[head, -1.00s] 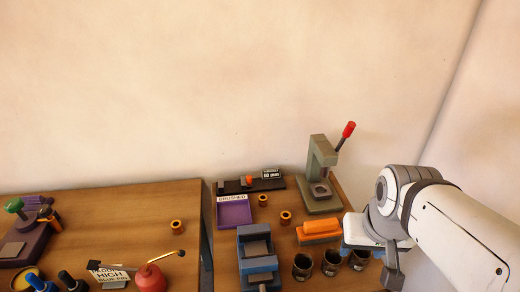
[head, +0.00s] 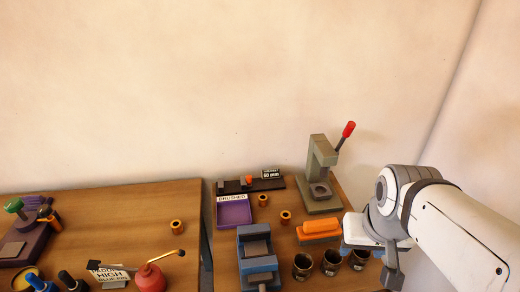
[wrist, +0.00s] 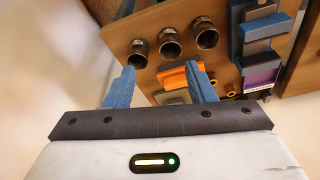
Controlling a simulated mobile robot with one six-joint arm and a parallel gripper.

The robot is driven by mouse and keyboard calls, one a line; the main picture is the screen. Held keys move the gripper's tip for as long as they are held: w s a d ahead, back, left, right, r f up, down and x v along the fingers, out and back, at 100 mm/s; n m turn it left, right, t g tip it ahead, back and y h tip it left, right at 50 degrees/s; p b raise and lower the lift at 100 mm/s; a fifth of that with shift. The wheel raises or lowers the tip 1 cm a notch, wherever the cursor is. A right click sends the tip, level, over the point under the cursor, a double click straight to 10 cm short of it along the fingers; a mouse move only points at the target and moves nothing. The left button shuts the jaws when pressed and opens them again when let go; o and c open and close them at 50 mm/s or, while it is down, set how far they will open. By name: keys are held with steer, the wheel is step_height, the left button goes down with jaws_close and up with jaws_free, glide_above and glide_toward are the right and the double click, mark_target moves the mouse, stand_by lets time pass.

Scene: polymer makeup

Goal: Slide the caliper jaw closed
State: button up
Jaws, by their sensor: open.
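The caliper (head: 262,185) appears to be the dark bar at the back of the right-hand bench, with a small grey piece and an orange piece on it and a sign reading 60 mm. The gap at its jaw is too small to judge. My gripper shows in the wrist view (wrist: 160,74) with its two blue fingers apart and nothing between them. In the head view it is partly hidden by my arm at the right of the bench, well away from the caliper.
A purple tray (head: 219,211) lies in front of the caliper. A press (head: 317,170) with a red-knobbed lever stands to its right. A blue vise (head: 258,265), an orange-topped block (head: 320,228), dark cups (head: 331,262) and brass bushings (head: 286,216) stand nearer. A gap separates the two benches.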

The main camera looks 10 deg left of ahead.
mark_target(248, 177)
steer(key=shift+c, duration=0.2)
